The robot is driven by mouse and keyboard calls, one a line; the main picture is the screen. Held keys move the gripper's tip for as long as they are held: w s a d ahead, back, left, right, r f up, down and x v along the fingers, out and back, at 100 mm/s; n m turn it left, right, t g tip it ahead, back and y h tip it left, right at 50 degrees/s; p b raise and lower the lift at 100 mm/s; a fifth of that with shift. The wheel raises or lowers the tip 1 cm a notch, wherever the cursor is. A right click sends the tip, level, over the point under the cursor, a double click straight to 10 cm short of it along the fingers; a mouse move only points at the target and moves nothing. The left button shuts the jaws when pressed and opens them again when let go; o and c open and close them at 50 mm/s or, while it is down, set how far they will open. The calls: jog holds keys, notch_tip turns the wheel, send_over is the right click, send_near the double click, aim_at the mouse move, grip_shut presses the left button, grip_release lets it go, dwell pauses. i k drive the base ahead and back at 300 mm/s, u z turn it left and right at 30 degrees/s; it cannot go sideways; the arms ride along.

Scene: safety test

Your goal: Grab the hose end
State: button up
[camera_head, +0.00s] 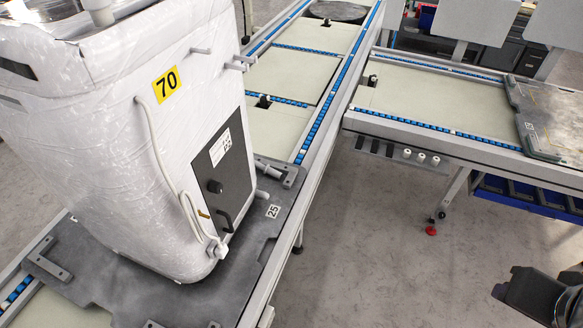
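A thin white hose (157,152) runs down the front of a large white wrapped unit marked 70 (110,120). Its lower part loops near the bottom corner of the unit, and a small white hose end (221,251) seems to sit there, close against the wrapping. The fine shape of the end is too small to tell. The black end of my arm, with my gripper (512,290), shows at the bottom right corner, partly cut off by the picture edge. It is far to the right of the hose and touches nothing visible. Its finger opening cannot be made out.
The unit stands on a dark pallet (262,232) marked 25, on a conveyor (290,75) with blue rollers. A dark panel (222,168) with a knob and handle is on the unit. A side conveyor (430,92) stands at right. The grey floor (375,240) between is clear.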

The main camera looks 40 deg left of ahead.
aim_at(272, 172)
jog(key=z, duration=0.5)
jog(key=i, duration=1.75)
jog(key=u, duration=2.6)
